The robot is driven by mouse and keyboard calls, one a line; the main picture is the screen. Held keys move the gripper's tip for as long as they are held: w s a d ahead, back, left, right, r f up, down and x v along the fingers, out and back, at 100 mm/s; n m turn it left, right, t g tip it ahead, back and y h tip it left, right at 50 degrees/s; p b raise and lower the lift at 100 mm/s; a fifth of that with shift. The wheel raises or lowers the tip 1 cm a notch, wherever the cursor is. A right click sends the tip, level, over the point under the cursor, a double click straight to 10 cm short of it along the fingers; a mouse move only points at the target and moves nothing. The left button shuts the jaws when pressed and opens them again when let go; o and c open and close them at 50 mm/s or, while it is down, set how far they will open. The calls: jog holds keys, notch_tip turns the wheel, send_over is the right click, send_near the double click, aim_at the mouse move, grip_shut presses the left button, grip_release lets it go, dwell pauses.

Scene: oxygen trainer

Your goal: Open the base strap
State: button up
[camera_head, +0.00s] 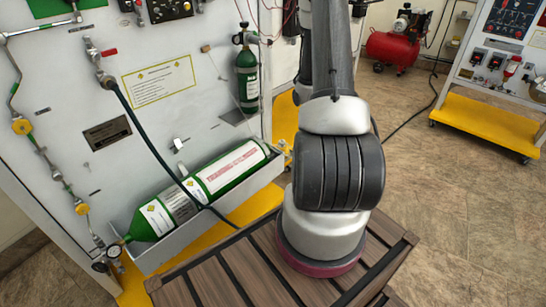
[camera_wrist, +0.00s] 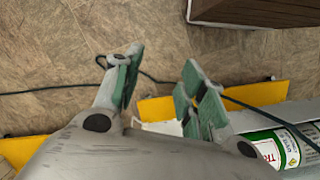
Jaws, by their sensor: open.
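A large green cylinder (camera_head: 148,222) with white labels lies tilted in a pale grey cradle (camera_head: 155,262) at the panel's foot. A narrow grey band (camera_head: 191,186) crosses it near its middle; I take this to be the base strap, but whether it is fastened is too small to tell. The cylinder also shows at the lower right of the wrist view (camera_wrist: 250,139). My gripper (camera_wrist: 160,75) is open and empty, its fingers apart over the floor, left of the cylinder. In the head view my arm hides the gripper.
A dark hose (camera_head: 145,135) runs from the panel down across the cylinder. A smaller green cylinder (camera_head: 247,78) hangs upright on the panel. A slatted wooden surface (camera_head: 215,280) lies in front. A red compressor (camera_head: 393,47) stands behind on the floor, which is open at right.

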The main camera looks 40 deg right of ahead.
notch_tip(320, 180, down, 19)
jog(key=d+n+t, duration=0.1)
jog(key=d+t, duration=0.1)
jog(key=t, duration=0.1)
jog(key=n+t+y, duration=0.3)
jog(key=n+t, duration=0.1)
jog(key=t, duration=1.3)
send_near(273, 155)
jog(key=w, duration=0.5)
jog(key=w+a, duration=0.1)
jog(key=w, duration=0.4)
jog(key=shift+a+f, duration=0.3)
grip_shut()
